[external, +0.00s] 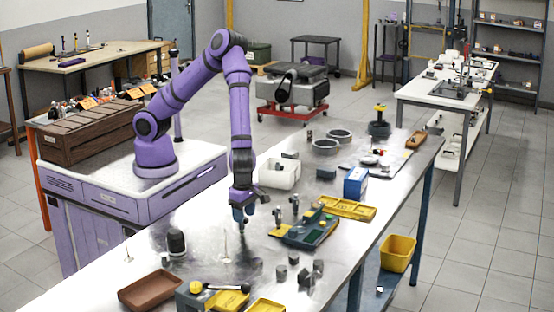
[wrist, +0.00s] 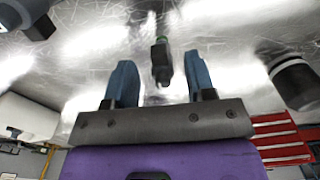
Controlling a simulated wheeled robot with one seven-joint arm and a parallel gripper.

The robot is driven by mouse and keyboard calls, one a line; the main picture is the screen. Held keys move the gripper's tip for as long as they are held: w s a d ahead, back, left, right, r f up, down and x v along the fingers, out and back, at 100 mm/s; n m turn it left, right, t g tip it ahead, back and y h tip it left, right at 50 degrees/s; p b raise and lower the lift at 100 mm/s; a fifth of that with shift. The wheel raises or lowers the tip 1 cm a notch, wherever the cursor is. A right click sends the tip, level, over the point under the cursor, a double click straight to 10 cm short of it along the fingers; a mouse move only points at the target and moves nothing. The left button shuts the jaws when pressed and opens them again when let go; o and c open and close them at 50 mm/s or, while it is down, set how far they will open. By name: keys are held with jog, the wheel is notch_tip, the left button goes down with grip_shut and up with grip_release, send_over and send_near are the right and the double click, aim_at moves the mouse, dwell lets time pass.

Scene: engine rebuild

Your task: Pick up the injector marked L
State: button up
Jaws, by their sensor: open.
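My gripper (external: 243,217) points down above the metal table in the external view. In the wrist view its two blue fingers (wrist: 159,82) are apart, with nothing held. A dark, slim injector with a green band (wrist: 161,58) shows in the gap between the fingertips, apart from both. In the external view, small upright injector-like parts (external: 278,216) and (external: 295,205) stand right of my gripper. I cannot tell which of these is the one in the wrist view. No letter L is readable.
A green-and-yellow tray (external: 310,233) lies right of my gripper. A white bin (external: 270,174) stands behind it. A black cylinder (external: 176,243) stands to the left, and a brown tray (external: 152,291) lies at the front. Small grey blocks (external: 303,276) stand near the front edge.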

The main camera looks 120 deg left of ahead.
notch_tip(320, 180, down, 4)
jog(key=shift+r, duration=0.1)
jog(key=c, duration=0.9)
jog(key=shift+w+r, duration=0.1)
